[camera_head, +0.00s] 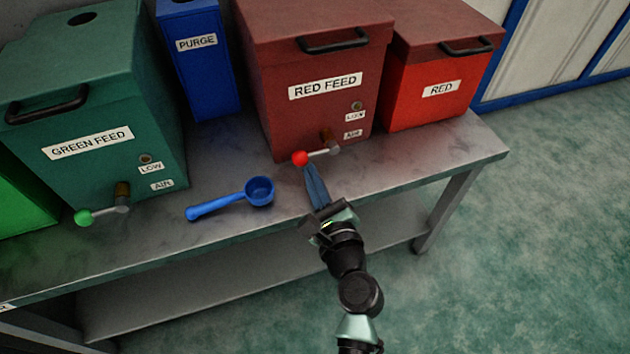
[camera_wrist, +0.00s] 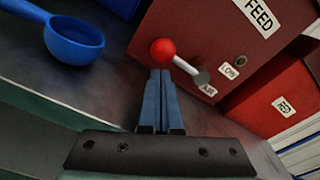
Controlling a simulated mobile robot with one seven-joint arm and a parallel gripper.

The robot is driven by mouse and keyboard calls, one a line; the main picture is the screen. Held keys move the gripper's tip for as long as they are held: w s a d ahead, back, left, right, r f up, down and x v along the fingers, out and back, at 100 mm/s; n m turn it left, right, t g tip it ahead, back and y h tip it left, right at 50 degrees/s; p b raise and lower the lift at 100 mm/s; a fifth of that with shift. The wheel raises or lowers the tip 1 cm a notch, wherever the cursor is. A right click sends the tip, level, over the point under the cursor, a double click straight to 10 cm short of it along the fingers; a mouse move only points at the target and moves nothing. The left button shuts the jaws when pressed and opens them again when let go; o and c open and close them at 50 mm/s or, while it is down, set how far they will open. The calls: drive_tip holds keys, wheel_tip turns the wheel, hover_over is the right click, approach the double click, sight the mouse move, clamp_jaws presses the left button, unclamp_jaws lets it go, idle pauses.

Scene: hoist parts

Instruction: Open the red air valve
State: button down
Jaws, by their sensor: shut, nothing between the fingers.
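In the wrist view, the red knob (camera_wrist: 163,51) is just beyond the fingertips, and the rod slopes down right to the box by the AIR label. My gripper (camera_head: 309,170) is shut and empty, its blue fingers pointing at the knob. I cannot tell whether the fingertips touch the knob.
A blue scoop (camera_head: 230,199) lies on the metal bench (camera_head: 407,168) left of my gripper. A GREEN FEED box (camera_head: 70,110) with a green-knobbed lever (camera_head: 84,217), a blue PURGE bin (camera_head: 206,85) and a RED box (camera_head: 430,105) stand along the bench. Floor is clear at right.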

sight(306, 160)
drive_tip(key=shift+a+r+m+p, duration=0.15)
drive_tip(key=shift+r+m+p, duration=0.55)
drive_tip(key=shift+p, duration=0.75)
drive_tip(key=r+m+p, duration=0.1)
drive_tip(key=p, duration=0.1)
drive_tip(key=m+p, duration=0.2)
drive_tip(key=shift+s+a+r+y+p, duration=0.1)
drive_tip(key=shift+r+y+p, duration=0.2)
drive_tip(key=shift+r+p, duration=0.1)
drive_tip(key=m+p, duration=0.1)
drive_tip(key=r+m+p, duration=0.1)
drive_tip(key=p, duration=0.1)
drive_tip(key=r+m+p, duration=0.1)
drive_tip(key=m+p, duration=0.1)
drive_tip(key=shift+d+r, duration=0.1)
drive_tip(key=shift+d, duration=0.15)
drive_tip(key=shift+w+d+r+m+y+p, duration=0.2)
drive_tip(key=shift+d+r+m+p, duration=0.25)
drive_tip(key=shift+m+p, duration=0.95)
drive_tip(key=shift+w+d+r+m+y+p, duration=0.2)
drive_tip(key=shift+d+r+m+p, duration=0.25)
drive_tip(key=shift+m+p, duration=1)
drive_tip(key=shift+w+d+r+m+y+p, duration=0.25)
drive_tip(key=shift+d+m+p, duration=0.35)
drive_tip(key=shift+m+p, duration=0.8)
drive_tip(key=shift+s+m, duration=0.1)
drive_tip(key=shift+m, duration=0.15)
drive_tip(key=shift+s, duration=0.15)
